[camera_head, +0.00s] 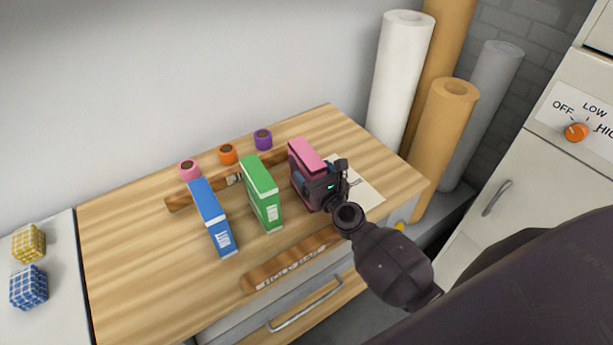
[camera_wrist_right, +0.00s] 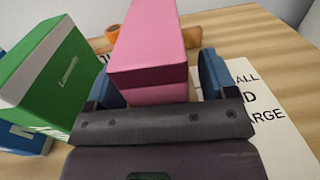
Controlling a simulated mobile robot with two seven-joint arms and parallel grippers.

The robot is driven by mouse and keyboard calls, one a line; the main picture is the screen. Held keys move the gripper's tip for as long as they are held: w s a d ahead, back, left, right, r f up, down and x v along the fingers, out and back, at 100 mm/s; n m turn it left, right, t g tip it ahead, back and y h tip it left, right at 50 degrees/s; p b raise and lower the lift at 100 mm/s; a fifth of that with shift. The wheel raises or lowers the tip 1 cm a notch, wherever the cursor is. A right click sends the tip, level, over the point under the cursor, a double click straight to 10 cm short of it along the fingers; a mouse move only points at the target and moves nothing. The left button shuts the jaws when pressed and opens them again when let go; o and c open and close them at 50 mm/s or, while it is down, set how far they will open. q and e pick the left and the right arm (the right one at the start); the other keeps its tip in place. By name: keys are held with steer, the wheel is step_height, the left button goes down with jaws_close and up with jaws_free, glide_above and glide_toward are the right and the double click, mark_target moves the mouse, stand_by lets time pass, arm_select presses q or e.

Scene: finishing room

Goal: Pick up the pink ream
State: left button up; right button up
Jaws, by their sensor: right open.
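The pink ream (camera_head: 306,157) stands upright on the wooden table, the rightmost of three reams. My right gripper (camera_head: 318,180) is at its near side and covers its lower part in the head view. In the right wrist view the pink ream (camera_wrist_right: 150,45) rises between the two blue fingers of my right gripper (camera_wrist_right: 158,85). The fingers are open, one on each side of the ream, with a small gap showing at the right finger. Contact at the left finger is hard to tell. My left gripper is not in view.
A green ream (camera_head: 262,193) and a blue ream (camera_head: 212,218) stand to the left. A wooden bar (camera_head: 290,260) lies along the front edge, another strip behind. Pink, orange (camera_head: 228,154) and purple rolls stand at the back. A printed sheet (camera_head: 365,190) lies at right, near tall paper rolls (camera_head: 400,75).

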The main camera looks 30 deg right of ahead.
steer(key=shift+w+r, duration=0.1)
steer(key=shift+w, duration=0.4)
jaws_close()
